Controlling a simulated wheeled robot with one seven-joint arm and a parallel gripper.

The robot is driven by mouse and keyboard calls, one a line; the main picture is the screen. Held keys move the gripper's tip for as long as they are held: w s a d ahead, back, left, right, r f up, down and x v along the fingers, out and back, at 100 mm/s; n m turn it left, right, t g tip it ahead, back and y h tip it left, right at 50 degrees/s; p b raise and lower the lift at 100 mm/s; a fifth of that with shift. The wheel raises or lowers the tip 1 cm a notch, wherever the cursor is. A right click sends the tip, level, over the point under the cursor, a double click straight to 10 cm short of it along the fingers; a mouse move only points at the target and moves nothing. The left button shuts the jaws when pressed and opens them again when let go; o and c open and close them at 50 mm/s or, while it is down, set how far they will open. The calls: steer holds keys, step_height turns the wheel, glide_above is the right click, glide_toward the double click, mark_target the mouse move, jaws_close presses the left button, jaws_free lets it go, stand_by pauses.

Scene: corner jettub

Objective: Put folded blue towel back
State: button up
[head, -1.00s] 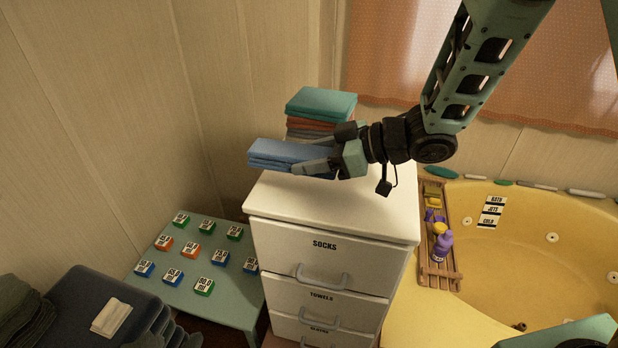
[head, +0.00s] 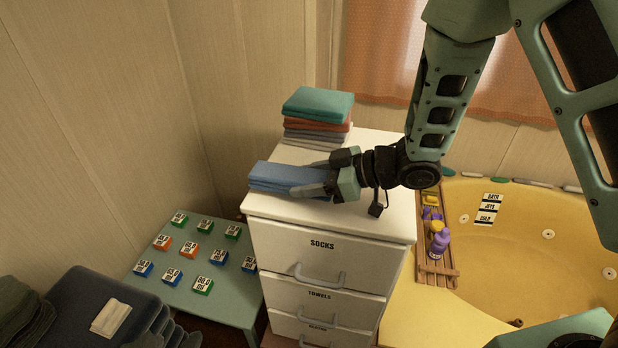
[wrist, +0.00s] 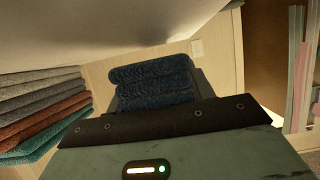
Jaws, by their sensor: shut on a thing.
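The folded blue towel (head: 282,177) is at the front left of the white dresser's top (head: 345,212), low over it or touching it; I cannot tell which. My gripper (head: 322,180) is shut on the towel's right side, with its fingers reaching in from the right. In the wrist view the folded blue towel (wrist: 152,84) shows as dark layers beyond the gripper's edge. A stack of folded towels, teal on top with red and grey below (head: 317,112), stands behind it on the dresser.
The dresser has labelled drawers (head: 322,245), all apparently shut. A low green table (head: 215,300) with several small coloured blocks stands at left. A yellow tub (head: 520,250) with a wooden rack (head: 436,265) is at right. The dresser top's right side is clear.

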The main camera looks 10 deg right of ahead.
steer(key=shift+s+f, duration=0.15)
steer(key=shift+f, duration=0.25)
